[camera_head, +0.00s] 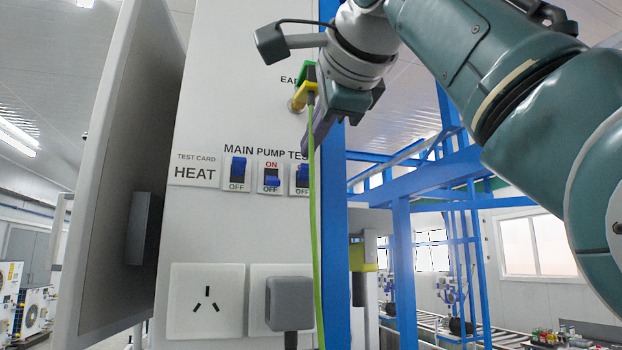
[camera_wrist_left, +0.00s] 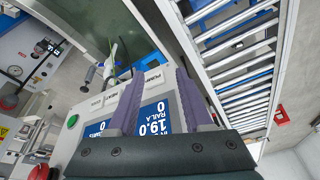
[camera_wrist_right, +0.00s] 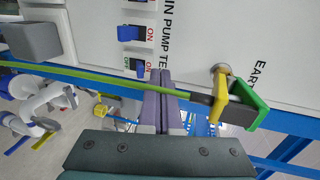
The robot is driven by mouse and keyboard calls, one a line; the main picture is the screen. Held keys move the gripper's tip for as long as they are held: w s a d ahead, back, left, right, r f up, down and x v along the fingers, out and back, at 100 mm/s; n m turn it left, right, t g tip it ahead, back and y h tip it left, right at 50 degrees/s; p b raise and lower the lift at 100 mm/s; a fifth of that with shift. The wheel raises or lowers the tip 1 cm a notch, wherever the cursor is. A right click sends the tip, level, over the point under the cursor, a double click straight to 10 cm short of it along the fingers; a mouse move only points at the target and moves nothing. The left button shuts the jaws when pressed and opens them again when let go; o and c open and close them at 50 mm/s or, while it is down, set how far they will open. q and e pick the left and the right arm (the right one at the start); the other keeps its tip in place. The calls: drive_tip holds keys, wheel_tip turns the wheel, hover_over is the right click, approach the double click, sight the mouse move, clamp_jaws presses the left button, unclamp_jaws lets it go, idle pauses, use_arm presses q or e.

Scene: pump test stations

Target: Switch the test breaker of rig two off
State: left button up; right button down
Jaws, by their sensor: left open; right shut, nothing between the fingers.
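The test breaker (camera_head: 302,174) is the rightmost of three blue-levered breakers on a pale panel (camera_head: 215,90). OFF shows below its lever; the hanging green cable and my gripper cover its right part. It also shows in the right wrist view (camera_wrist_right: 140,68), just beyond my fingertips; I cannot tell whether they touch it. My right gripper (camera_head: 310,148) is shut and empty, pointing down beside the cable; its closed fingers show in the right wrist view (camera_wrist_right: 158,75). My left gripper (camera_wrist_left: 155,82) is open and empty over a different panel with a blue display (camera_wrist_left: 155,118).
The main breaker (camera_head: 237,173) and pump breaker (camera_head: 271,178) sit left of the test breaker. A green-yellow clamp (camera_wrist_right: 235,103) with a green cable (camera_head: 312,230) is on the earth stud. A grey plug (camera_head: 289,303) and open door (camera_head: 125,150) stick out. A blue post (camera_head: 333,220) stands right.

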drive_tip(key=shift+w+f+b, duration=0.15)
drive_tip(key=shift+f+b, duration=0.9)
drive_tip(key=shift+f, duration=0.4)
drive_tip(key=shift+r, duration=0.15)
drive_tip(key=shift+b+v, duration=0.6)
drive_tip(key=shift+v, duration=0.2)
drive_tip(key=shift+b+v, duration=0.6)
drive_tip(key=shift+v, duration=0.55)
drive_tip(key=v, duration=0.1)
drive_tip(key=b+v, duration=0.1)
drive_tip(key=v, duration=0.2)
drive_tip(key=shift+s+f+b, duration=0.2)
drive_tip(key=shift+f+b, duration=0.15)
